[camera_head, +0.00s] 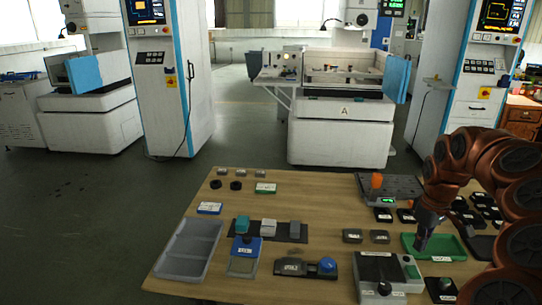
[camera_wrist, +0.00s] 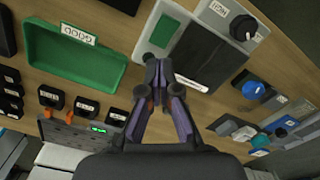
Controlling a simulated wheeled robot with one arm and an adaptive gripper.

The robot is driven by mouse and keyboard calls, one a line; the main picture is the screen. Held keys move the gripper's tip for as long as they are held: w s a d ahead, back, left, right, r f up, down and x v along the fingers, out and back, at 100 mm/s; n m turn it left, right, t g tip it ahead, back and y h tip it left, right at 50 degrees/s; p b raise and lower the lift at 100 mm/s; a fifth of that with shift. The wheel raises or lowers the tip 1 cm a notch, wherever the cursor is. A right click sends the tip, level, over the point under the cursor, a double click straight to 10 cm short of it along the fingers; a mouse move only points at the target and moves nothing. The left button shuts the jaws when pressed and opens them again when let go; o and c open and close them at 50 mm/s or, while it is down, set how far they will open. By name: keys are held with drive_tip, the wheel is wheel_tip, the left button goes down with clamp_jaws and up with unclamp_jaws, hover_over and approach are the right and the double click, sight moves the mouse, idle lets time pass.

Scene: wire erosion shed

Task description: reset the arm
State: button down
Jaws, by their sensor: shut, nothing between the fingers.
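My gripper (camera_head: 421,246) hangs from my bronze arm at the right of the table in the head view, over the left part of the green tray (camera_head: 452,243). In the wrist view its two fingers (camera_wrist: 158,68) meet at the tips, with nothing seen between them. Beyond the tips there is a grey device with a dark panel and a green patch (camera_wrist: 162,30). The green tray, labelled GOOD, shows empty at the upper left of the wrist view (camera_wrist: 50,62). The gap between the fingers and the table cannot be judged exactly.
The wooden table (camera_head: 322,210) holds a grey divided tray (camera_head: 187,250), a dark gauge with a blue knob (camera_head: 305,267), a device with an orange part (camera_head: 377,182) and several small black blocks (camera_head: 383,214). The table's middle has bare wood. Large white machines (camera_head: 340,130) stand behind.

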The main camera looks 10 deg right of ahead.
drive_tip(key=s+a+r+n+p, duration=0.15)
drive_tip(key=a+r, duration=0.35)
drive_tip(key=a, duration=0.6)
drive_tip(key=s+a+r+p, duration=0.3)
drive_tip(key=a+r, duration=0.3)
drive_tip(key=a, duration=0.5)
drive_tip(key=s+a+f+m+g+p, duration=0.1)
drive_tip(key=s+a+m, duration=0.1)
drive_tip(key=s+a, duration=0.3)
drive_tip(key=s+a+f+m+p, duration=0.1)
drive_tip(key=s+a, duration=0.4)
drive_tip(key=s, duration=0.9)
drive_tip(key=shift+s+a+m+g+p, duration=0.15)
drive_tip(key=shift+a+m+g+p, duration=0.2)
drive_tip(key=shift+p, duration=0.4)
